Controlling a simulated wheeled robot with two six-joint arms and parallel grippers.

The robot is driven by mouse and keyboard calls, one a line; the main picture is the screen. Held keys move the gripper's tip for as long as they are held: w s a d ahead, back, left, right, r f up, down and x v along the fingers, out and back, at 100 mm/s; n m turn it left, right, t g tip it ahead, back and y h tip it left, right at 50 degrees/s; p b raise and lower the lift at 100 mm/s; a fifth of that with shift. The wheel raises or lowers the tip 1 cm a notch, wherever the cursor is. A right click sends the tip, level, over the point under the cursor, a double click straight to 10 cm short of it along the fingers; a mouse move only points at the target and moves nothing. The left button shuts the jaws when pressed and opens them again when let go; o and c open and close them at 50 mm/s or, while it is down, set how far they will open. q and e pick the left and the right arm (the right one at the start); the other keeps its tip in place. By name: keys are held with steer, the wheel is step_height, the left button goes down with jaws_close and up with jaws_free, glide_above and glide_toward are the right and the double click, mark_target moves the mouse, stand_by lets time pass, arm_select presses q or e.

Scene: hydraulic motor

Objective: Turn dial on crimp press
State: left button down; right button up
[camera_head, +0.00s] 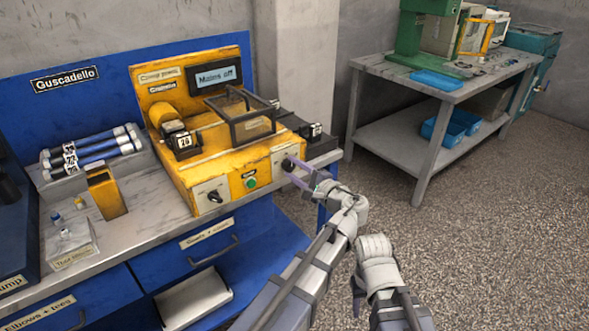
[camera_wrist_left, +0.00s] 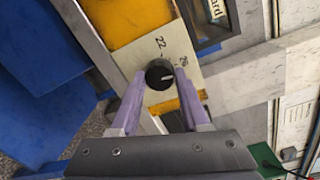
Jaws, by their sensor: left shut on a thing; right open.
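The yellow crimp press (camera_head: 225,155) stands on the blue workbench, and its screen (camera_head: 217,76) reads "Mains off". A black dial (camera_head: 288,164) sits at the right of its front face. The dial also shows in the left wrist view (camera_wrist_left: 154,76), on a pale plate with a "22" mark and a second mark I cannot read surely; a light pointer line faces right. My left gripper (camera_head: 291,168) is shut on this dial, one purple finger on each side. My right gripper (camera_head: 357,298) is open and empty, low over the floor, its fingers partly hidden.
The press also has a left knob (camera_head: 213,196), a green button (camera_head: 251,183) and a wire-frame guard (camera_head: 242,114).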

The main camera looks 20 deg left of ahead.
arm_select(q)
steer(key=shift+n, duration=0.9)
arm_select(e)
steer(key=shift+r, duration=0.1)
arm_select(q)
steer(key=shift+c, duration=2)
jaws_free()
